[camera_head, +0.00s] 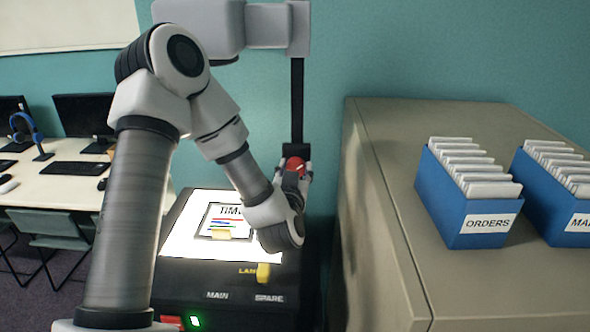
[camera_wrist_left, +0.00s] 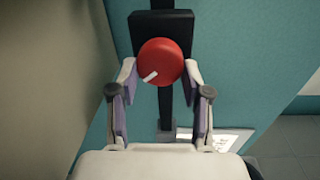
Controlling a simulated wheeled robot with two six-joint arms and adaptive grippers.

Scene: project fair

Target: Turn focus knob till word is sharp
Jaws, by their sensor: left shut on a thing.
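The red focus knob (camera_head: 295,164) sits on the black block of the projector's upright post. In the left wrist view the knob (camera_wrist_left: 161,62) faces me, its white mark pointing to the lower left. My left gripper (camera_wrist_left: 161,72) is shut on the knob, one fingertip at each side. In the head view my left gripper (camera_head: 293,178) reaches the knob from below. The overhead projector (camera_head: 226,290) has a bright glass with a sheet (camera_head: 226,222) reading "TIM...", partly hidden by my arm. The projected word is not in view. My right gripper is not in view.
A beige cabinet (camera_head: 390,215) stands close on the right, with blue file boxes (camera_head: 468,222) on top. A yellow lamp switch (camera_head: 263,272) and a green-lit switch (camera_head: 195,321) are on the projector front. A desk (camera_head: 55,190) with monitors stands at left.

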